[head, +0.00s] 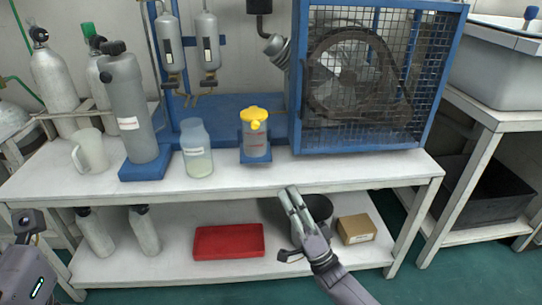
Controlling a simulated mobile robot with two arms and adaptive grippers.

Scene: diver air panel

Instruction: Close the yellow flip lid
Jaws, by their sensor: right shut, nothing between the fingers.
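The yellow flip lid (254,114) is on top of a grey canister (257,145) that stands in a small blue holder at the front of the panel. A rounded yellow knob shows at the lid's front. From here I cannot tell whether the lid is fully down. My right gripper (292,198) is shut and empty, in front of the table's front edge, below and to the right of the canister, and apart from it. Part of my left arm shows at the lower left; its fingers are not visible.
A clear jar (196,150) and a tall grey cylinder (127,105) stand left of the canister. A caged fan (350,80) stands close on its right. The lower shelf holds a red tray (229,241), a dark pot (318,207) and a cardboard box (357,229).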

